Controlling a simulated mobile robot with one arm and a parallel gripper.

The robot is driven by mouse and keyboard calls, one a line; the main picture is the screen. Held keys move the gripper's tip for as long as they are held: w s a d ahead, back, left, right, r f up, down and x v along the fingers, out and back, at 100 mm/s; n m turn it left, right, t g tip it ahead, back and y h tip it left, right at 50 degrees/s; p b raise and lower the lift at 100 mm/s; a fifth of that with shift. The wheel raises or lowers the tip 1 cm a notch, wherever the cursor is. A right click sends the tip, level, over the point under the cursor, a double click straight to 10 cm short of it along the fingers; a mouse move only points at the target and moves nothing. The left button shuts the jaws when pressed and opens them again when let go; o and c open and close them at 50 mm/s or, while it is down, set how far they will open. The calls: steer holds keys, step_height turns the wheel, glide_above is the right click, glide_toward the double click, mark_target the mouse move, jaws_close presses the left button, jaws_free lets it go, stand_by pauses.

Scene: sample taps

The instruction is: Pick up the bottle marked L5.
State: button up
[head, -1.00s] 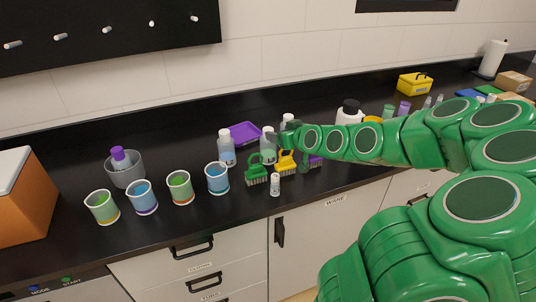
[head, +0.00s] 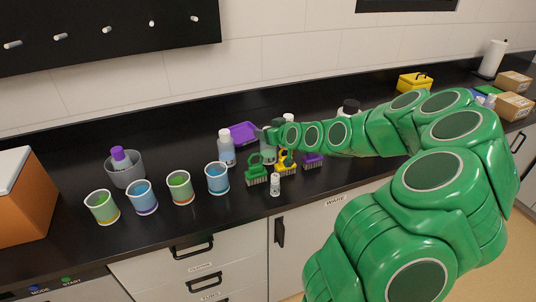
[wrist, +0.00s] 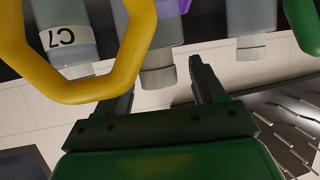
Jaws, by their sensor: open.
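Several clear bottles with grey-white caps stand on the dark counter. In the head view one bottle (head: 227,152) is left of my gripper (head: 268,137), another bottle (head: 268,156) is just under it, and a third cap (head: 288,117) shows behind. In the wrist view, picture inverted, a labelled bottle (wrist: 66,38) is at left, its upside-down mark not surely readable. A middle bottle (wrist: 157,66) lies ahead between the open fingers of my gripper (wrist: 162,82), and another bottle (wrist: 250,25) is at right. The fingers are empty. I cannot tell which bottle is L5.
The yellow loop (wrist: 85,92) is close in the wrist view. Cups (head: 180,188) stand left; a purple tray (head: 243,132) lies behind.

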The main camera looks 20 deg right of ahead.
steer(key=shift+w, duration=0.25)
jaws_close()
stand_by(0.3)
